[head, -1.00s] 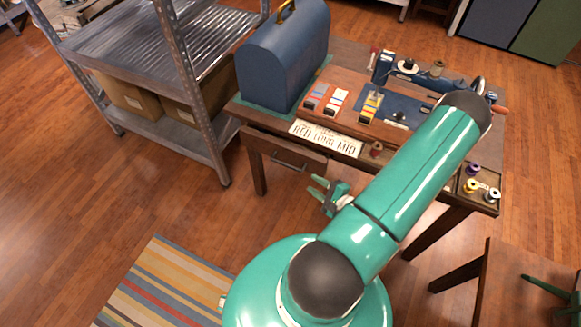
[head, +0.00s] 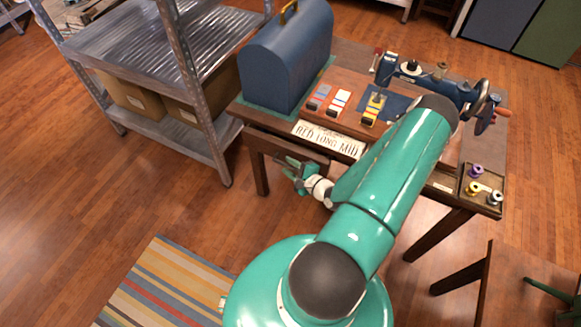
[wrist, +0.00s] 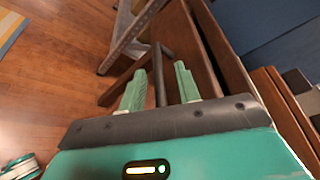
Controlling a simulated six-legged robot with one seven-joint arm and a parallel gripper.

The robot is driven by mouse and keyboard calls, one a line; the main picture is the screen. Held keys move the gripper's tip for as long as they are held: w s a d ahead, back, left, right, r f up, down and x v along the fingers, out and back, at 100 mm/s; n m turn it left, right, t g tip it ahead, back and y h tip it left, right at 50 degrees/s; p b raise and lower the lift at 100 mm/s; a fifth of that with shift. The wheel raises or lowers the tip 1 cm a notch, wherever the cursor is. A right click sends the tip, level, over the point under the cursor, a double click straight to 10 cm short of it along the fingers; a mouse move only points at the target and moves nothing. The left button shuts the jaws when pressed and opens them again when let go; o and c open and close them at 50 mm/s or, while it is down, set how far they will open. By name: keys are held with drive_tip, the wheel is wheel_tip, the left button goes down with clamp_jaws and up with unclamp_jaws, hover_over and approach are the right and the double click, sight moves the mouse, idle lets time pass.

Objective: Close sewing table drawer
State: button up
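The sewing table (head: 352,52) has a brown wooden drawer (head: 262,143) under the left part of its top. In the wrist view the drawer front (wrist: 190,45) runs along the right of the fingers, with a second wooden edge beyond it. How far the drawer stands out is hard to tell. My gripper (head: 294,170) is in front of the drawer at its handle. In the wrist view my gripper (wrist: 159,88) is open, and the dark bar handle (wrist: 159,70) lies between its two green fingers, apparently not squeezed. In the head view my gripper hides most of the handle.
On the table stand a blue domed case (head: 287,62), a sewing machine (head: 435,82), a licence plate (head: 328,139) and a spool tray (head: 470,199). A metal shelf (head: 212,115) stands close on the left. Floor (head: 205,225) is clear in front.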

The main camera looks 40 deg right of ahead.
sight(300, 160)
clamp_jaws()
drive_tip(key=shift+w+d, duration=0.2)
drive_tip(key=shift+d, duration=0.5)
drive_tip(key=shift+w+d, duration=0.25)
drive_tip(key=shift+d, duration=0.5)
drive_tip(key=shift+w+d, duration=0.2)
drive_tip(key=shift+d, duration=0.5)
unclamp_jaws()
drive_tip(key=v, duration=1.3)
drive_tip(key=shift+s+r, duration=0.1)
drive_tip(key=shift+s, duration=0.3)
